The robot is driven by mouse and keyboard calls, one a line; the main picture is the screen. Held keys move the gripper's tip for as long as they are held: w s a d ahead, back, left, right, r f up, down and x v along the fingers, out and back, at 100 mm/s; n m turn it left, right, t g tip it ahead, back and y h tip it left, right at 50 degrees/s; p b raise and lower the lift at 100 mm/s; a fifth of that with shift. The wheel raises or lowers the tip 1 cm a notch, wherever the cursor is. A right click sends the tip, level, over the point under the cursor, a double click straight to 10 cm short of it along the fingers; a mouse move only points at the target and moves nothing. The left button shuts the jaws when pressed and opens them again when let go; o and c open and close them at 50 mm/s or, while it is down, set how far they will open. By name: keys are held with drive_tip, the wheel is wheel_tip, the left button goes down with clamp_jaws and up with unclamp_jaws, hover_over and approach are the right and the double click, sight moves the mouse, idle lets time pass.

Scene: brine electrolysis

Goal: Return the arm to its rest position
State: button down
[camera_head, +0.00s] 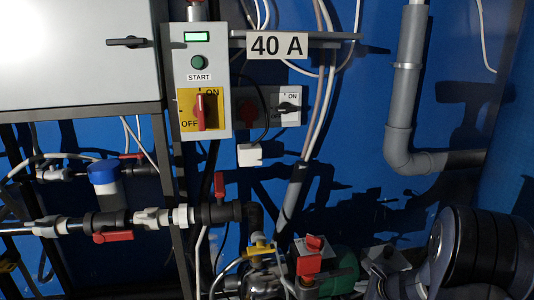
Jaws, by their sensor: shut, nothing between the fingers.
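My gripper is not in view. Dark, rounded parts with a pale ring, which look like links of my arm (482,252), fill the lower right corner. I cannot see where the arm ends or what its fingers are near. Dark shadows fall on the blue wall (350,120) behind the pipes.
A grey control box (203,62) has a lit green display, a green START button and a red rotary switch (200,112) standing upright on a yellow plate. A grey pipe (402,100) runs down the right. Red-handled valves (113,236) and pipework line the lower left and middle.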

wheel_tip(320, 180, up, 2)
drive_tip(key=shift+r+p, duration=0.1)
drive_tip(key=shift+p, duration=0.3)
wheel_tip(320, 180, down, 7)
drive_tip(key=b, duration=0.5)
drive_tip(key=shift+r, duration=0.15)
drive_tip(key=b, duration=0.2)
drive_tip(key=shift+s+f+b, duration=0.25)
drive_tip(key=shift+s+b, duration=0.05)
drive_tip(key=shift+s, duration=0.05)
